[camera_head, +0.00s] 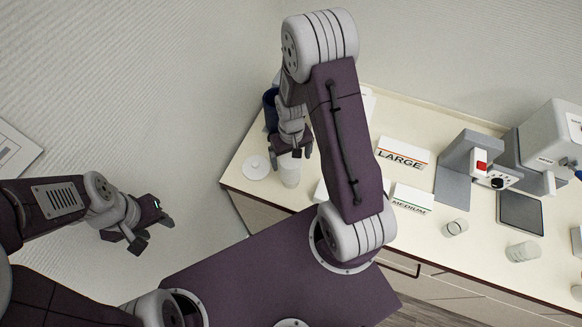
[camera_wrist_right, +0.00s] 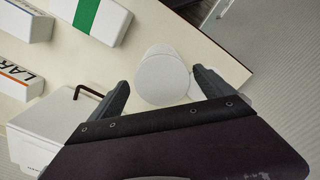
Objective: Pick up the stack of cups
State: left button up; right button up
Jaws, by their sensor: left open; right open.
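A white, translucent stack of cups (camera_head: 290,174) stands upright near the left end of the counter. My right gripper (camera_head: 294,152) is open directly above and beside it, pointing down. In the right wrist view the white rounded stack (camera_wrist_right: 162,78) shows between the two spread fingers (camera_wrist_right: 160,82), with no clear contact visible. The lower part of the stack and its cup count cannot be made out. My left gripper (camera_head: 153,233) is open and empty, off the counter to the left.
A white round disc (camera_head: 256,168) lies close left of the stack. LARGE (camera_head: 403,157) and MEDIUM (camera_head: 412,199) boxes stand to the right. Farther right are clear cups (camera_head: 455,228) (camera_head: 523,251) and a grey machine (camera_head: 465,165). The counter's front edge is close to the stack.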

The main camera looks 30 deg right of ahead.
jog(key=f, duration=0.1)
jog(key=f+p, duration=0.1)
jog(key=f, duration=0.1)
jog(key=shift+s+a+f, duration=0.15)
jog(key=shift+s+a, duration=0.05)
jog(key=shift+a, duration=0.05)
jog(key=shift+s+a+f, duration=0.1)
jog(key=shift+f, duration=0.2)
jog(key=shift+w+d+f, duration=0.1)
jog(key=shift+w+d, duration=0.1)
jog(key=shift+w, duration=0.05)
jog(key=c, duration=1.6)
pick_arm(q)
jog(key=shift+s+a+r, duration=0.2)
jog(key=shift+r, duration=0.3)
jog(key=shift+s+a+r, duration=0.15)
jog(key=shift+s+r, duration=0.05)
jog(key=shift+r, duration=0.25)
pick_arm(e)
jog(key=shift+s+a, duration=0.1)
